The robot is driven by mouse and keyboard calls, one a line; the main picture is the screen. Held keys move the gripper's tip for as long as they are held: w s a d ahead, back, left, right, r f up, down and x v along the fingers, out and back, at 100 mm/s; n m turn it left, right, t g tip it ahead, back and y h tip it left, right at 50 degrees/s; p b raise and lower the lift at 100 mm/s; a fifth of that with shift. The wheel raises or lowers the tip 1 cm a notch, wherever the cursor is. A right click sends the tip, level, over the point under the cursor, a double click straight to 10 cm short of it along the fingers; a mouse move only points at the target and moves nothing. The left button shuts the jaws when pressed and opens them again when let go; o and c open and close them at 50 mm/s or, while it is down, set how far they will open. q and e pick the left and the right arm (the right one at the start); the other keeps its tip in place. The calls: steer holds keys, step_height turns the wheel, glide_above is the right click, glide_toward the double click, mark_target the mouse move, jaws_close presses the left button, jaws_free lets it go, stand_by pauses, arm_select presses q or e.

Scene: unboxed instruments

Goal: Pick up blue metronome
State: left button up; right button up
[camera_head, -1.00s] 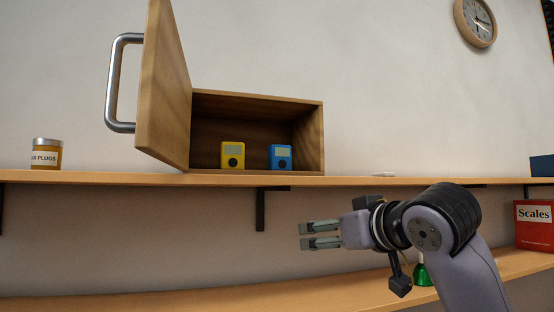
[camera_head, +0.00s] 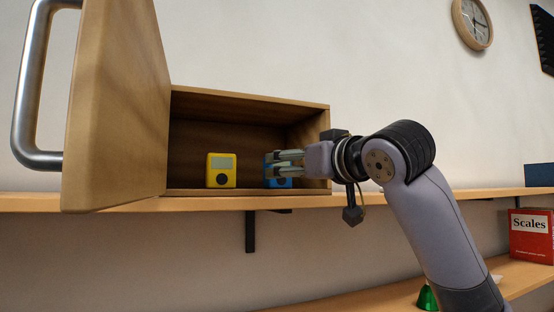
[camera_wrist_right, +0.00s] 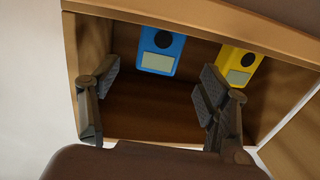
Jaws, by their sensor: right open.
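The blue metronome (camera_head: 277,182) stands inside the open wooden cabinet, at its right side, partly hidden behind my right gripper (camera_head: 278,162) in the head view. In the right wrist view the blue metronome (camera_wrist_right: 160,50) shows at the top, with a grey screen and a dark round dial. My right gripper (camera_wrist_right: 158,88) is open there, with its two fingers apart and nothing between their tips; the blue metronome lies beyond the gap. I cannot tell the exact distance left to it. My left gripper is not in view.
A yellow metronome (camera_head: 221,170) stands left of the blue one, close to one finger in the wrist view. The cabinet (camera_head: 250,98) has its door (camera_head: 115,100) swung open on the left, with a metal handle. A red Scales book (camera_head: 531,236) stands on the lower shelf.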

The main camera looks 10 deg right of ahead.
mark_target(282, 164)
steer(key=p+x, duration=0.1)
steer(key=x, duration=0.2)
steer(key=shift+r, duration=0.15)
steer(key=p+x, duration=0.4)
steer(key=shift+w+a+r, duration=0.1)
steer(key=shift+w+r, duration=0.2)
steer(key=shift+w, duration=0.2)
steer(key=shift+f, duration=0.1)
steer(key=shift+c, duration=1.6)
steer(key=c, duration=1)
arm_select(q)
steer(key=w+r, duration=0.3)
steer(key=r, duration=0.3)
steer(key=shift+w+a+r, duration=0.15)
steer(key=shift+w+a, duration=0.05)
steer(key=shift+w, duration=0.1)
